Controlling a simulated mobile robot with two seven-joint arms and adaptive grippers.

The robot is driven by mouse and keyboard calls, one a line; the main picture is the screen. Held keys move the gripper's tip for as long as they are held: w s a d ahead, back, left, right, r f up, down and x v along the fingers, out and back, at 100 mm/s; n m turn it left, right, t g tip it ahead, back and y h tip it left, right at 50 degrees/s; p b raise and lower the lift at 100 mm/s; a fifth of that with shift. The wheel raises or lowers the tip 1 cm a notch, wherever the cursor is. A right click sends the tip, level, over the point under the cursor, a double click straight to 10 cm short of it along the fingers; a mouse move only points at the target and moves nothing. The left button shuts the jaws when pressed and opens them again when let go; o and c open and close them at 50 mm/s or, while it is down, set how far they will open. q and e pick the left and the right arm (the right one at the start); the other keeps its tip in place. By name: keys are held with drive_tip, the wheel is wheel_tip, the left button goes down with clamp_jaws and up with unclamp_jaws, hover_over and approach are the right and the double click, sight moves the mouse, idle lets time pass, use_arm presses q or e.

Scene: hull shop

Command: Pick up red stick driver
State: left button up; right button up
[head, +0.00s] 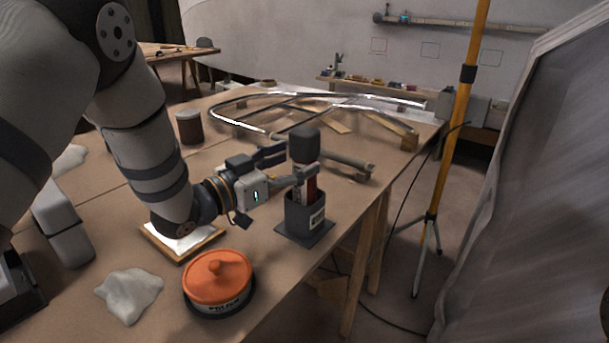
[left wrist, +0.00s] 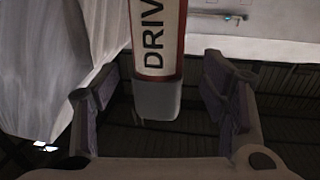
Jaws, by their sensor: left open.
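The red stick driver (head: 311,187) stands upright in a dark grey holder (head: 304,216) near the table's right edge. It has a thick dark grey top and a red, white-labelled body. My left gripper (head: 298,163) is open at the driver's upper part, one finger on the far side and one on the near side. In the left wrist view the driver (left wrist: 157,42) shows the letters "DRIV" and a grey end, between the spread fingers of my left gripper (left wrist: 160,100). I see a gap on both sides of it. My right gripper is not in view.
An orange-lidded tub (head: 219,280) stands in front of the holder, and a crumpled cloth (head: 129,293) lies left of it. A bent metal frame (head: 300,105) lies behind on the table (head: 275,262). A yellow pole stand (head: 457,120) is to the right.

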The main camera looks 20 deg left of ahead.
use_arm(q)
drive_tip(key=x, duration=0.3)
drive_tip(key=shift+w+d, duration=0.1)
drive_tip(key=shift+d, duration=0.1)
drive_tip(key=c, duration=1.2)
drive_tip(key=shift+a+r, duration=0.1)
drive_tip(key=shift+c, duration=0.2)
drive_tip(key=shift+r, duration=0.1)
